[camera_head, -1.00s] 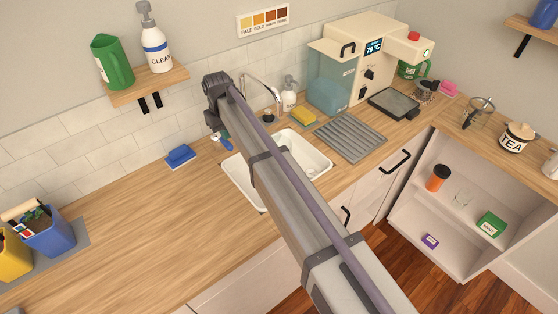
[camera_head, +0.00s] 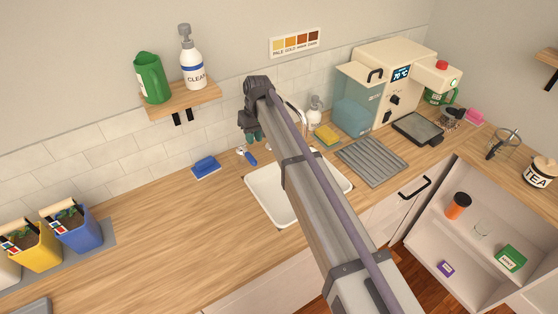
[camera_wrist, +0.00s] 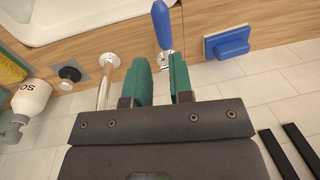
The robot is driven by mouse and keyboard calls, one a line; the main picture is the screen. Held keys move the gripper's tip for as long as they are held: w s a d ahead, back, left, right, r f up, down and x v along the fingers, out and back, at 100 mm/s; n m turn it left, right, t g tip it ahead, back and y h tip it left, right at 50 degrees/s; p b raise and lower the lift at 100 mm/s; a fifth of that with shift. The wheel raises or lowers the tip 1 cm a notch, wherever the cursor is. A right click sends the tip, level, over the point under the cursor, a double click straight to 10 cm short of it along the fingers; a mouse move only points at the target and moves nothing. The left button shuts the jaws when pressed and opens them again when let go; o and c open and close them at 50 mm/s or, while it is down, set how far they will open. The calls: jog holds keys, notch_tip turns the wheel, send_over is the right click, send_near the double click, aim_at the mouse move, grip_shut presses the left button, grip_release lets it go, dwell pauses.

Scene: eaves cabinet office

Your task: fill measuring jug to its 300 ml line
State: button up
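No vessel with readable measuring marks shows. My gripper (camera_head: 254,135) is near the wall behind the sink, left of the tap. In the wrist view its teal fingers (camera_wrist: 160,72) are apart with nothing held between them.
A pump bottle (camera_head: 192,65) shares the shelf (camera_head: 205,97). The coffee machine (camera_head: 400,85) with a blue tank, a drying rack (camera_head: 372,161) and a soap bottle (camera_head: 314,112) stand to the right. The left counter is mostly clear.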

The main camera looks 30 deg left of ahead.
aim_at(252, 157)
jog(key=shift+o, duration=0.7)
jog(key=r, duration=0.3)
jog(key=shift+w+d+g, duration=0.15)
jog(key=shift+w+g, duration=0.15)
jog(key=shift+w, duration=0.1)
jog(key=o, duration=0.3)
jog(key=shift+s+f+b, duration=0.15)
jog(key=shift+f+b, duration=0.3)
jog(key=shift+f, duration=0.25)
jog(key=shift+o, duration=0.4)
jog(key=f+b, duration=0.3)
jog(key=s+f+b, duration=0.1)
jog(key=f+b, duration=0.3)
jog(key=a+f+b, duration=0.1)
jog(key=f+b, duration=0.2)
jog(key=shift+s+f, duration=0.2)
jog(key=shift+s, duration=0.1)
jog(key=shift+r, duration=0.15)
grip_shut()
